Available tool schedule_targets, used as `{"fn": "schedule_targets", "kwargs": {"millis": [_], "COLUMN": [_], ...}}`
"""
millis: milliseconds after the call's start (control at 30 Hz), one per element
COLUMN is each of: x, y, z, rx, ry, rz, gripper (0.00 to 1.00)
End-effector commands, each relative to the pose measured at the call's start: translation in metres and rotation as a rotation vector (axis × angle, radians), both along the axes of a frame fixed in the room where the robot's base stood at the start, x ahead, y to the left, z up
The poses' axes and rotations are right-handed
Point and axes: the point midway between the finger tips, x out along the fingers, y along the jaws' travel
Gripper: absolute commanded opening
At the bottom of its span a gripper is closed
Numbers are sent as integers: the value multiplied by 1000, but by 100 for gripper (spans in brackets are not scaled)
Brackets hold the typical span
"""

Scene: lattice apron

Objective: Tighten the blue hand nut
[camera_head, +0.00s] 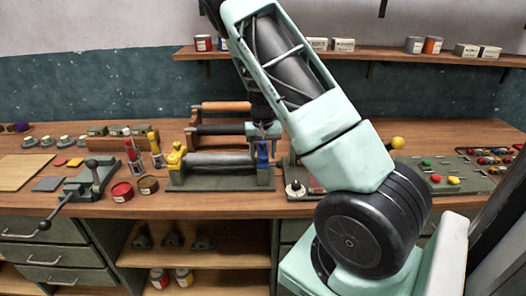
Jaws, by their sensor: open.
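The blue hand nut (263,155) is at the right end of a green-grey bench fixture on the workbench. The fixture (222,184) carries a grey cylinder (222,160) lying level, with a yellow hand nut (176,157) at its left end. My gripper (263,132) is dark and points down, right above or at the blue nut. It looks small here and partly blends with the nut and the fixture behind. The jaws are open. I cannot tell whether they touch or surround the nut.
Behind the fixture lie a black-handled roller (225,129) and an orange one (227,106). A vise (88,180), red tin (122,192) and red and yellow bottles stand left. A yellow-knobbed lever (397,143) stands right. My arm hides part of the bench.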

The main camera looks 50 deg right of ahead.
Motion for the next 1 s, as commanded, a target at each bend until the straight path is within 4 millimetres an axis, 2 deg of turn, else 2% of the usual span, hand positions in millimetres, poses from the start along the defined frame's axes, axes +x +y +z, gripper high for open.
{"fn": "schedule_targets", "kwargs": {"millis": [267,433,633,1000], "x": [0,0,0,0], "y": [0,0,0,-1], "z": [-2,-2,-1,-1], "rx": [0,0,0,-1], "ry": [0,0,0,0], "rz": [0,0,-22,-264], "gripper": [53,8,8,8]}}
